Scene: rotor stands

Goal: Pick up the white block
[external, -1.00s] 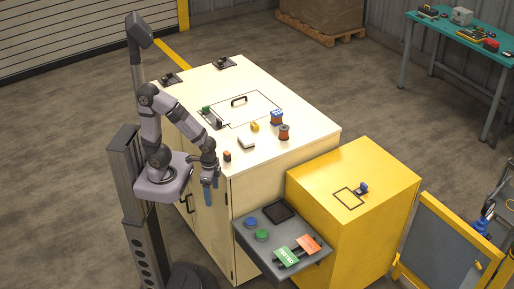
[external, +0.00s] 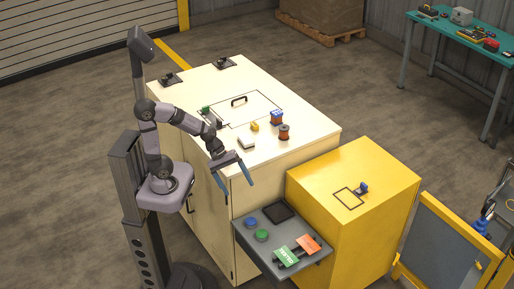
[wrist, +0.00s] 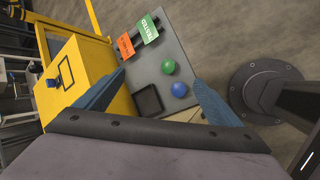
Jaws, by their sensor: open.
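A small white block (external: 246,142) with a dark lower side lies on the cream cabinet top, near its front edge, in the external view. My gripper (external: 238,190) is open and empty, with its blue fingers spread. It hangs past the cabinet's front corner, nearer the camera than the block and apart from it. The wrist view shows the two fingers (wrist: 159,80) wide apart with nothing between them, facing the grey shelf. The white block does not show in the wrist view.
On the cream top (external: 190,90) stand a yellow piece (external: 254,127), a blue-and-copper rotor (external: 277,117) and a copper rotor (external: 284,132). A grey shelf (external: 290,236) with buttons and a yellow cabinet (external: 390,185) stand to the right.

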